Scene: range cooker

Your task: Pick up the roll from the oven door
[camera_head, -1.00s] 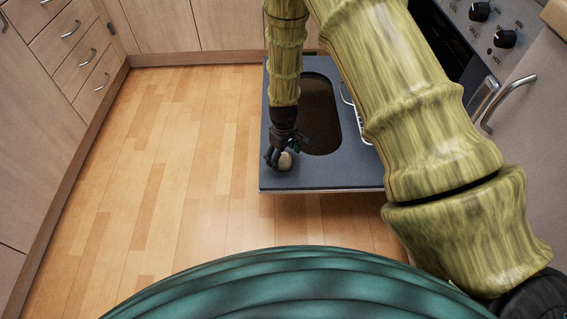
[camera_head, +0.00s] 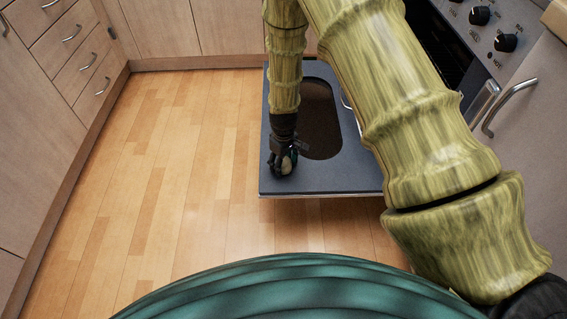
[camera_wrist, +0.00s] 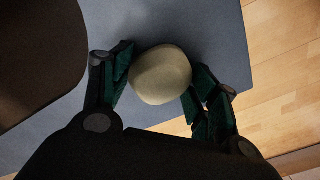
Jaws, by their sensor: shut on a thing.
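The roll (camera_wrist: 160,75) is a small, pale, rounded bun. In the wrist view it sits between the two dark green fingers of my gripper (camera_wrist: 161,84), which touch it on both sides. My gripper is shut on the roll, low over the near left corner of the open oven door (camera_head: 330,178). I cannot tell whether the roll still touches the door.
The oven door has a dark glass window (camera_head: 320,130) beside my gripper. The oven (camera_head: 440,50) with its knobs stands at the right. Wooden drawers (camera_head: 80,55) line the left and cabinets the back. The wooden floor (camera_head: 170,170) left of the door is clear.

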